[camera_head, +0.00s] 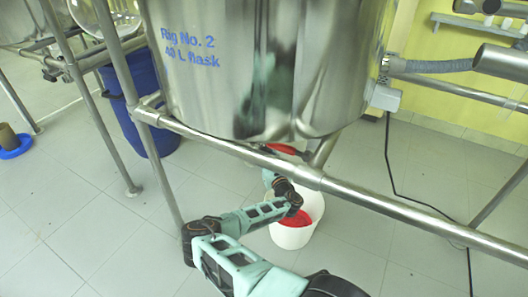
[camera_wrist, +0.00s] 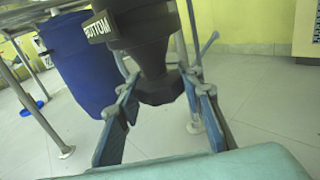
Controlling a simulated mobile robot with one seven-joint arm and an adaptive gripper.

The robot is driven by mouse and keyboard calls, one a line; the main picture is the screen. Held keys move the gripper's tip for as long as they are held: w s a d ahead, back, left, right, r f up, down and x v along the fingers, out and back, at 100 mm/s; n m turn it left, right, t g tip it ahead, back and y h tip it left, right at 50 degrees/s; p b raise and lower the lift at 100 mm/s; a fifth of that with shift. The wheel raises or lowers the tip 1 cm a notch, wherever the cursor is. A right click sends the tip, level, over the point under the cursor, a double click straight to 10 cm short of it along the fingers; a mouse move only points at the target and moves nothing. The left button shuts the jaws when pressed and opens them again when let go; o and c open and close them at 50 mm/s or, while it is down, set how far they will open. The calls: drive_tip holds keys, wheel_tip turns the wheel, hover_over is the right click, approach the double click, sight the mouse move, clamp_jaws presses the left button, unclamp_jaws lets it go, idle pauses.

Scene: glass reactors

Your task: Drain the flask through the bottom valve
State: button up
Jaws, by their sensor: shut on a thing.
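The flask vessel (camera_head: 270,70) is a large shiny metal jacket lettered "Rig No. 2 40 L flask" in the head view. In the wrist view, the dark grey bottom valve (camera_wrist: 155,60) carries a "BOTTOM" label (camera_wrist: 98,27) and narrows downward. My gripper (camera_wrist: 160,88) has one finger on each side of the valve's lower part and is shut on it. A white bucket (camera_head: 291,237) with red contents (camera_head: 297,219) stands on the floor below, beside my arm.
A metal rail (camera_head: 235,150) crosses in front of the vessel. A grey hose (camera_head: 437,66) leaves the vessel at the right, and a black cable (camera_head: 388,160) hangs to the floor. The tiled floor at lower left is clear.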

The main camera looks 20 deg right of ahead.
drive_tip(key=n+y, duration=0.2)
drive_tip(key=y, duration=0.1)
drive_tip(key=n+y, duration=0.2)
drive_tip(key=y, duration=0.1)
drive_tip(key=shift+d+g+y, duration=0.15)
drive_tip(key=shift+g+y, duration=0.25)
drive_tip(key=shift+n+g+y, duration=1.1)
drive_tip(key=shift+n+y, duration=0.6)
drive_tip(key=shift+y, duration=0.4)
drive_tip(key=shift+a+n+g+y, duration=0.25)
drive_tip(key=shift+n+g+y, duration=0.5)
drive_tip(key=shift+y, duration=0.25)
drive_tip(key=o, duration=1.2)
drive_tip(key=v, duration=1.2)
